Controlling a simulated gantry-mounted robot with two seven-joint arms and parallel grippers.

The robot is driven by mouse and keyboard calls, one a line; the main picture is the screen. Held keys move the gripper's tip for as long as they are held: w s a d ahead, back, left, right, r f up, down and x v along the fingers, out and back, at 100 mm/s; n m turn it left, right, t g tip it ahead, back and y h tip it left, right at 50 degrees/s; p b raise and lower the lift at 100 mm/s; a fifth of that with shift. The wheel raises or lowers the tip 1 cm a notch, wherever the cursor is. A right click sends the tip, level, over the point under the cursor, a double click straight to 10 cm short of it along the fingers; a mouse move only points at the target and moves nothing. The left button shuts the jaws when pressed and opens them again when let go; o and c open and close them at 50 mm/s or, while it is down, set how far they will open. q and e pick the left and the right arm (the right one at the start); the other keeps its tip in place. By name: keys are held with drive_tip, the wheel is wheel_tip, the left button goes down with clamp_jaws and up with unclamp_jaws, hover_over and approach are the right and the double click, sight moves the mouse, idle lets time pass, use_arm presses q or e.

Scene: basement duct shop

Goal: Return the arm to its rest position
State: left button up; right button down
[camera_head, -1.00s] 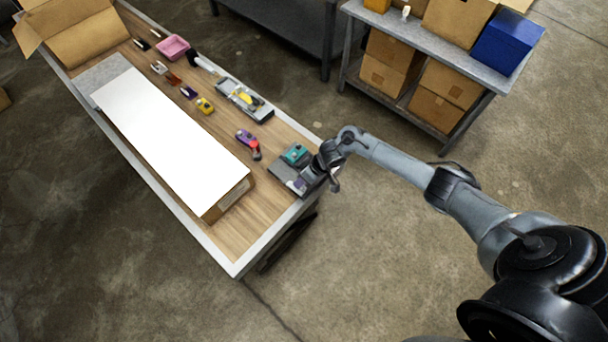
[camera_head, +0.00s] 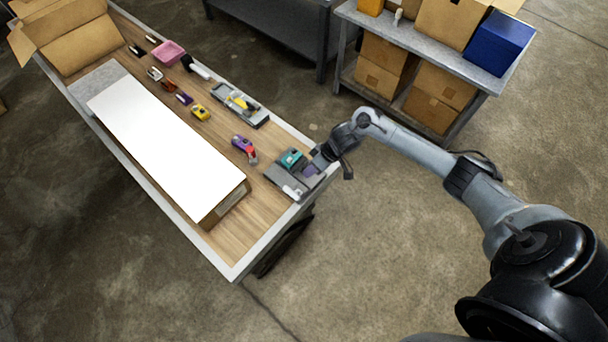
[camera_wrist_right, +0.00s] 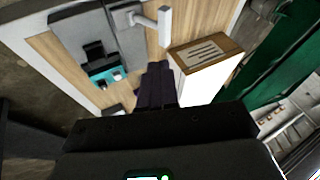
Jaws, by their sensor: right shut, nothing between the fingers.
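My right arm (camera_head: 415,150) reaches in from the right in the head view. Its gripper (camera_head: 318,160) is at the near right corner of the workbench (camera_head: 228,255), over or beside a grey tray (camera_head: 285,181) with a teal item (camera_head: 291,158) in it. In the right wrist view the dark fingers (camera_wrist_right: 155,85) are together with nothing held. The tray (camera_wrist_right: 125,40) and teal item (camera_wrist_right: 105,76) show past them at upper left. I cannot tell the exact gap to the tray. My left gripper is not in view.
A long white-topped box (camera_head: 165,140) lies along the bench. Small tools, a second grey tray (camera_head: 240,105) and a pink bin (camera_head: 168,53) line the far side. An open carton (camera_head: 70,40) stands at the far end. A shelf (camera_head: 420,45) with boxes is behind; floor right of the bench is clear.

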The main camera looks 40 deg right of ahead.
drive_tip(key=s+a+f+g+y+p, duration=0.1)
drive_tip(key=s+a+f+g+y, duration=0.15)
drive_tip(key=s+a, duration=0.7)
drive_tip(key=s+a+r+m+t+p, duration=0.1)
drive_tip(key=s+a+r+t, duration=0.1)
drive_tip(key=s+a, duration=0.35)
drive_tip(key=s+a+r+t+p, duration=0.1)
drive_tip(key=s+a+r+t, duration=0.1)
drive_tip(key=a, duration=0.6)
drive_tip(key=s+d+r+g+h, duration=0.1)
drive_tip(key=s+d+r+h, duration=0.3)
drive_tip(key=d+r+h, duration=0.3)
drive_tip(key=d+r, duration=0.4)
drive_tip(key=r, duration=0.2)
drive_tip(key=shift+d+r+n+h+p, duration=0.15)
drive_tip(key=shift+r+n+h+p, duration=0.05)
drive_tip(key=shift+n+h+p, duration=0.2)
